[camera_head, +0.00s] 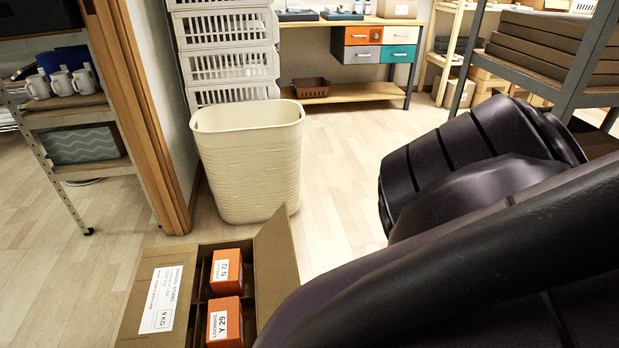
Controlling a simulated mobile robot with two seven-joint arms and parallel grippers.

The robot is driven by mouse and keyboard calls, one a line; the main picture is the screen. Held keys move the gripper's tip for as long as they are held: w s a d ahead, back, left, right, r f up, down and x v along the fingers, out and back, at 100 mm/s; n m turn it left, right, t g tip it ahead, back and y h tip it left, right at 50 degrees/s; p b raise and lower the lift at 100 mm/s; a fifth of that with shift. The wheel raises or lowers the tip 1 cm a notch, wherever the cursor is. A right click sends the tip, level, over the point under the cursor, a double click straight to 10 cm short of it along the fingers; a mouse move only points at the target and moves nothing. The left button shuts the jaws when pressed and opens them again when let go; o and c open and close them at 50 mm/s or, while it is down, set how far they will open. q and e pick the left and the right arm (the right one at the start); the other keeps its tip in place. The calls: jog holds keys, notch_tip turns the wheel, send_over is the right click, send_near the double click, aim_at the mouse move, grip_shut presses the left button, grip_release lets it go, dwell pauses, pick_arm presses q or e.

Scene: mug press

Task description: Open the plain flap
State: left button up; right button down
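A brown cardboard box (202,270) sits at the bottom of the head view, partly cut off by the lower edge. Its left flap (140,318) is folded outward and carries a white printed label. Its right flap (276,264) is plain and stands up at a steep tilt, clear of the opening. Two orange cartons with white labels, one marked N 72 (226,271) and one marked Y 29 (224,322), show inside. My dark arm fills the lower right and hides the near part of the plain flap. Neither gripper shows.
A cream bin (249,165) stands just behind the box. A wooden door frame (140,110) and a mug shelf (75,105) are at the left. White crates (225,50) and a workbench (355,92) are behind. The floor (335,170) right of the bin is clear.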

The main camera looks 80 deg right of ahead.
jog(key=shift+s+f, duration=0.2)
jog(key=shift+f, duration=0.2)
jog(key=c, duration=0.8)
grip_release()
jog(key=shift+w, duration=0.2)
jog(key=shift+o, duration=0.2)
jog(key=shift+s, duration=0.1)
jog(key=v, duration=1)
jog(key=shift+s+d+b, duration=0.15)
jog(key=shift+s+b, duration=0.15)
